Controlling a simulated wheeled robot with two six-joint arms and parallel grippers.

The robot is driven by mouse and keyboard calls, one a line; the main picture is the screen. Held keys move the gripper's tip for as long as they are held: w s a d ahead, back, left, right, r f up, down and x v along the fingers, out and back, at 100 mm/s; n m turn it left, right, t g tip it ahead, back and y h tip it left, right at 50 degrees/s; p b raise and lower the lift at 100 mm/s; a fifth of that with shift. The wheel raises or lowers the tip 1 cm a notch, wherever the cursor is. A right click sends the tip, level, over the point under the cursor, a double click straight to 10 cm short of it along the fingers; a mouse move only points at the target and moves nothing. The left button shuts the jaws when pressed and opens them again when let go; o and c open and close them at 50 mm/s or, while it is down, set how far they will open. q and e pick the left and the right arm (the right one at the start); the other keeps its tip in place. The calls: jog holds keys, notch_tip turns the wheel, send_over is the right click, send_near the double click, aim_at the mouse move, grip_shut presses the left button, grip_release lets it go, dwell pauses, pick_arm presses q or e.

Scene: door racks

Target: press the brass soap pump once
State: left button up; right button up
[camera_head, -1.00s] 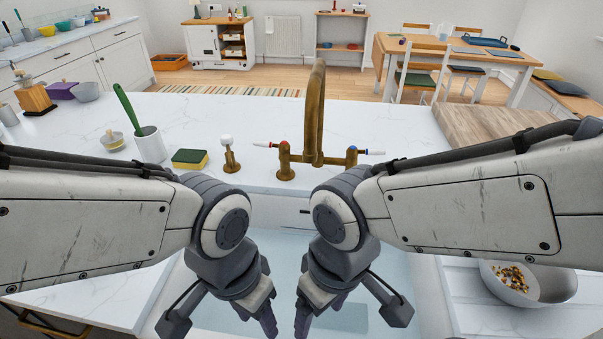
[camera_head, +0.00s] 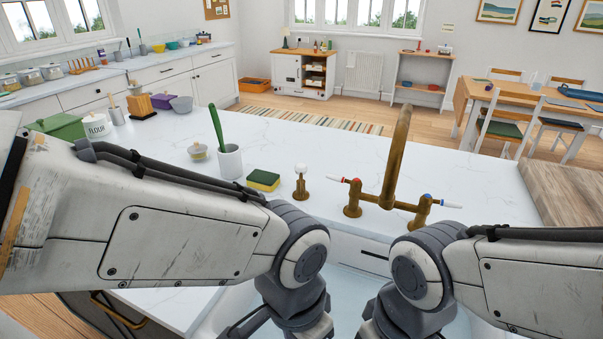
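The brass soap pump (camera_head: 301,187) stands upright on the white marble counter, with a round white knob on top. It is left of the brass tap (camera_head: 389,170) and right of the sponge. Nothing touches the pump. My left gripper (camera_head: 300,325) is low in the picture, below the pump and over the sink. My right gripper (camera_head: 393,322) is low to its right, below the tap. The fingertips of both are cut off by the bottom edge, so their opening is hidden.
A yellow-green sponge (camera_head: 263,180) and a white cup (camera_head: 229,161) with a green-handled brush (camera_head: 217,130) stand left of the pump. Tap handles with red and blue marks flank the spout. A wooden board (camera_head: 567,192) lies at the right. The counter behind the pump is clear.

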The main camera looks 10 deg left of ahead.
pick_arm(q)
grip_shut()
dwell(1.4)
